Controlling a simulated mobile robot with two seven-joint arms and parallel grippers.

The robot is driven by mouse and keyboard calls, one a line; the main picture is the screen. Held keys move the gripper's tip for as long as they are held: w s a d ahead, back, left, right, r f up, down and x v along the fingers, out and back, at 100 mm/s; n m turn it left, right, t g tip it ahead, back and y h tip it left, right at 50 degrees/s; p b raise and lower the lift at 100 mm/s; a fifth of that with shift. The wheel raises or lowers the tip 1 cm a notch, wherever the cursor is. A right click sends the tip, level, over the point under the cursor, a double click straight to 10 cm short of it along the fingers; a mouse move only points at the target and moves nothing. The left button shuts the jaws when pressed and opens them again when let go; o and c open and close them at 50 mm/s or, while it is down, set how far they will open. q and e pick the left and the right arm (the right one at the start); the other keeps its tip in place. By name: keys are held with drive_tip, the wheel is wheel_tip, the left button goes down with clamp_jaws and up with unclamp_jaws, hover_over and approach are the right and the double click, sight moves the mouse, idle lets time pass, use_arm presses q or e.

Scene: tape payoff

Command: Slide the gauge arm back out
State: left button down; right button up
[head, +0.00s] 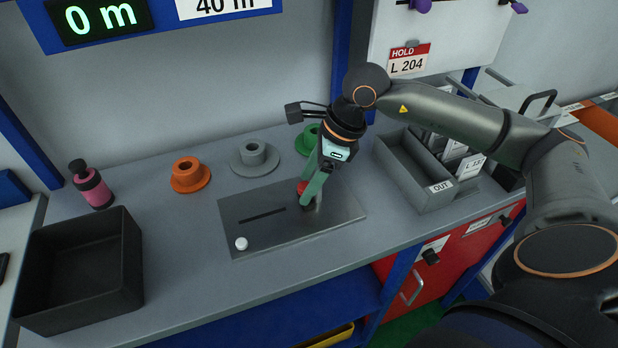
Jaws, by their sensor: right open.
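A grey metal plate (268,238) lies on the bench with a dark straight slot (262,218) in it and a small white knob (241,243) near its front left corner. My right gripper (305,198) reaches down over the right part of the plate with its green fingers pointing at the surface. It is open. A small red part (301,187) shows at the fingers, partly hidden by them. I cannot tell whether it is the gauge arm's handle or whether the fingers touch it. My left gripper is not in view.
Orange (190,175), grey (254,159) and green (307,140) flanged hubs stand behind the plate. A black bin (82,262) and a pink bottle (92,186) are at left. A grey OUT tray (415,178) is at right. A display (100,16) reads 0 m.

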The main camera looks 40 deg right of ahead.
drive_tip(key=shift+c, duration=0.3)
clamp_jaws()
idle(0.3)
idle(0.8)
